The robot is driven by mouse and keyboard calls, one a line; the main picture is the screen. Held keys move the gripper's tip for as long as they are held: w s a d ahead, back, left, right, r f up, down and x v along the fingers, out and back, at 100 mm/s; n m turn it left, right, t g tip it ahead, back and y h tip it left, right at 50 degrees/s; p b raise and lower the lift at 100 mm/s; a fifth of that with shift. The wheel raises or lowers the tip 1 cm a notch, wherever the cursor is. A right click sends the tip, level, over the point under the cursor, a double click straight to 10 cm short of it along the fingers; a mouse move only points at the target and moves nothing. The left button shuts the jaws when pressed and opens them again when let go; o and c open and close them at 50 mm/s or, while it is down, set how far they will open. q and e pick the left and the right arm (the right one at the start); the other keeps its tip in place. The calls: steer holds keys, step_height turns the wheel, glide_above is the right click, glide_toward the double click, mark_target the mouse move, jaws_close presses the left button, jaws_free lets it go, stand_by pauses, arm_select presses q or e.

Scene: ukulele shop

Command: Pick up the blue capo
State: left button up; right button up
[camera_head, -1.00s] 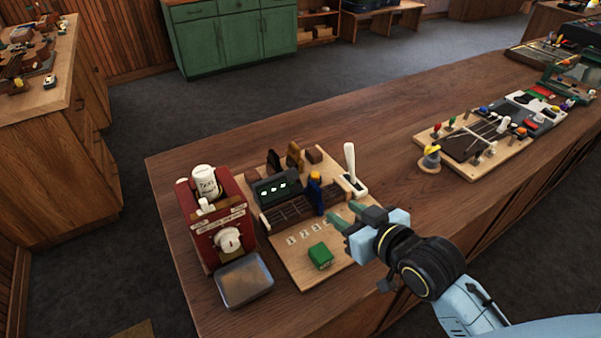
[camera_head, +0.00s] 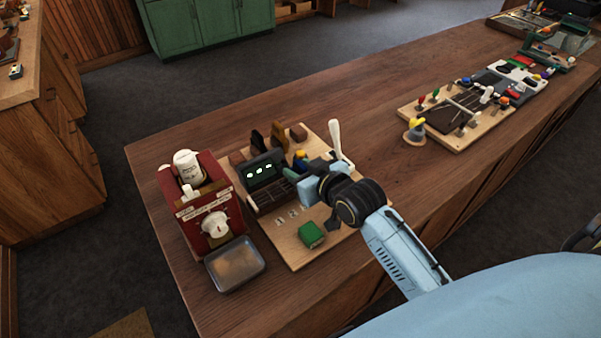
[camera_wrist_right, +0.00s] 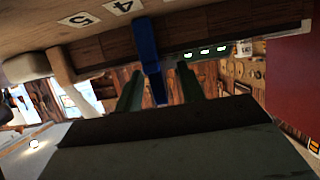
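The blue capo (camera_wrist_right: 147,45) stands upright on the wooden board (camera_head: 285,241), in front of the dark box with lit green marks. My right gripper (camera_wrist_right: 160,88) reaches in from the right, low over the board. In the wrist view its two green fingers are apart, with the capo showing in the gap between them. Contact cannot be seen. My left gripper is not in view.
A white-handled lever (camera_head: 336,138) stands close behind my right gripper. A green block (camera_head: 311,235) lies on the board's front part. A red unit (camera_head: 193,203) and a metal tray (camera_head: 235,264) are at left. The counter's middle (camera_head: 375,160) is clear.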

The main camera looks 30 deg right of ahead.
steer(key=shift+x, duration=1)
jaws_close()
steer(key=shift+r, duration=0.1)
